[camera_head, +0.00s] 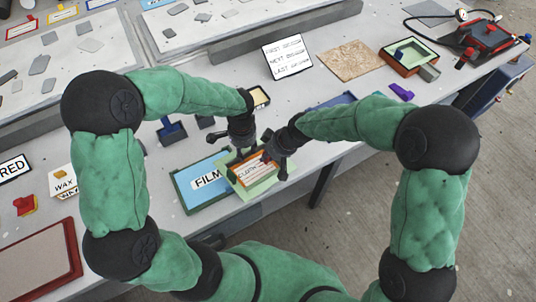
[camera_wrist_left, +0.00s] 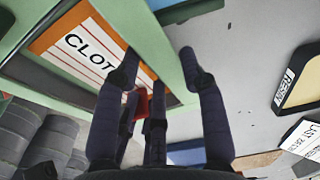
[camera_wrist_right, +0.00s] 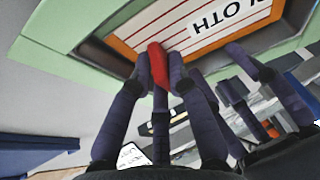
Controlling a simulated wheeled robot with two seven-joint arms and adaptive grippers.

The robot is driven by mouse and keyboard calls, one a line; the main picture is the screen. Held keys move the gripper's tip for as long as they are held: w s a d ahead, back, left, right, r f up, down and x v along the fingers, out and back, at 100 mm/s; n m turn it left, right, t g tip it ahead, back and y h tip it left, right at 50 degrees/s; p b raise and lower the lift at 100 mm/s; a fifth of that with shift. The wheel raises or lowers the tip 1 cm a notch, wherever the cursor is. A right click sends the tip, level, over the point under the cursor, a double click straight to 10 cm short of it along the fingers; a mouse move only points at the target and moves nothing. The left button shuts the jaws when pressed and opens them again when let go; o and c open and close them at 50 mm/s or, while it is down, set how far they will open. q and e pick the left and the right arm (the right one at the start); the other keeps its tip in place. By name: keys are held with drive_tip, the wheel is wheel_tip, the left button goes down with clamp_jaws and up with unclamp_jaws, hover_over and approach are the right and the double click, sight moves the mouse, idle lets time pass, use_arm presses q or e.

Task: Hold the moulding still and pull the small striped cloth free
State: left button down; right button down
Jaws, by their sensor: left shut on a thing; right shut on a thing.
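The moulding is a pale green tray-like piece (camera_head: 262,188). Its rim shows in the left wrist view (camera_wrist_left: 152,35) and the right wrist view (camera_wrist_right: 62,62). My left gripper (camera_head: 238,152) is shut on the moulding's rim, a finger on each side. My right gripper (camera_head: 270,160) is shut on a red tab (camera_wrist_right: 158,65) at the cloth's edge. The fingers hide part of that edge.
A white sign (camera_head: 288,56), a brown board (camera_head: 350,62) and a green tray (camera_head: 410,55) stand farther back. A WAX card (camera_head: 62,183) is at the left. The table's front edge is close to the moulding.

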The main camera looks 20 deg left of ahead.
drive_tip(key=shift+r, duration=0.55)
drive_tip(key=shift+w+a+r, duration=0.1)
drive_tip(key=shift+w+r, duration=0.1)
drive_tip(key=shift+r, duration=1)
drive_tip(key=shift+r, duration=0.15)
drive_tip(key=shift+r, duration=0.9)
drive_tip(key=shift+s+r, duration=0.2)
drive_tip(key=shift+r, duration=2)
drive_tip(key=c, duration=1.4)
unclamp_jaws()
